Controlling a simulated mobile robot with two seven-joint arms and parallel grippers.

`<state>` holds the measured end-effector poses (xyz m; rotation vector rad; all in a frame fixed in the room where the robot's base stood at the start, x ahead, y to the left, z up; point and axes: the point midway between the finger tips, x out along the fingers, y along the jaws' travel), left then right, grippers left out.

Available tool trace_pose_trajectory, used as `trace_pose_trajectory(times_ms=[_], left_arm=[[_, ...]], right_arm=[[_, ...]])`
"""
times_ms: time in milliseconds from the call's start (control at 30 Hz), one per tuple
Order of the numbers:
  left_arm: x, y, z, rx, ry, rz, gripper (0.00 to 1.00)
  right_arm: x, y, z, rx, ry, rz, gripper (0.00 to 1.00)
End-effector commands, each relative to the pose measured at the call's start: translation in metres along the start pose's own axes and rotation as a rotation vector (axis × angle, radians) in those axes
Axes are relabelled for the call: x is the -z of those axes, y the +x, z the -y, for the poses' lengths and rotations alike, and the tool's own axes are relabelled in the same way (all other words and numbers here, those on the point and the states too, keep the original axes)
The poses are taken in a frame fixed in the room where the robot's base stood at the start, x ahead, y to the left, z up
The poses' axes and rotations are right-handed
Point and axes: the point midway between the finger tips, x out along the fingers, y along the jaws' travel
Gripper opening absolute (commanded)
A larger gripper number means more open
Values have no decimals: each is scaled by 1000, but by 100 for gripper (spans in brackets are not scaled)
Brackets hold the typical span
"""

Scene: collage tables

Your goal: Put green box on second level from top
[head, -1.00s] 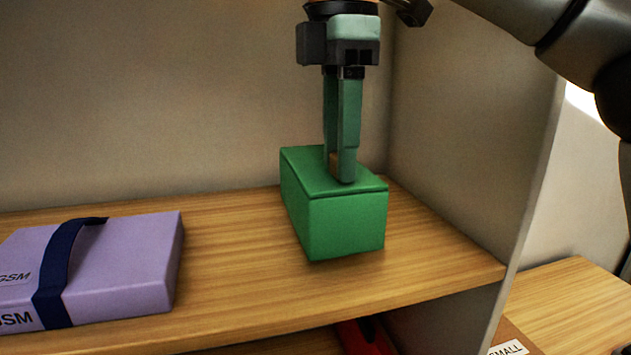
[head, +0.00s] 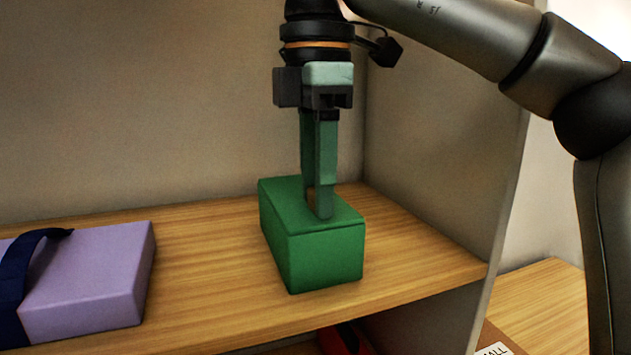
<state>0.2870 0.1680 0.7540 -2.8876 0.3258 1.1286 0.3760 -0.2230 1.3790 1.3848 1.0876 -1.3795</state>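The green box (head: 325,258) is at the right part of the wooden shelf board (head: 215,290), upright. Whether its underside touches the board is hard to tell. My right gripper (head: 317,210) points straight down from above, its fingertips at the top of the box. It appears shut on the box; the exact grip is partly hidden by the near finger. My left gripper is not in view.
A lilac box (head: 95,280) with a dark blue strap lies on the same board at the left. A grey side wall (head: 440,130) closes the shelf on the right. A red thing (head: 345,340) shows on a level below. The board between the boxes is clear.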

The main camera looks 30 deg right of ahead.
Motion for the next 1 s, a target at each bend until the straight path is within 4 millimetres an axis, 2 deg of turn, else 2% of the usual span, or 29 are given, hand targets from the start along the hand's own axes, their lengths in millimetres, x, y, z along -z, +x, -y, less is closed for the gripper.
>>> trace_pose_trajectory(times_ms=[33,233,567,667,867,1000], left_arm=[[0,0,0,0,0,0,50],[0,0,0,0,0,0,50],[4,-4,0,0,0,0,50],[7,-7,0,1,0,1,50],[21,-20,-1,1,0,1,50],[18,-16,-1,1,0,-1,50]], right_arm=[[0,0,0,0,0,0,49],[0,0,0,0,0,0,71],[0,-5,0,-1,0,0,71],[1,-18,0,-3,1,1,71],[1,-62,0,-6,3,3,71],[1,-64,0,3,-1,7,71]])
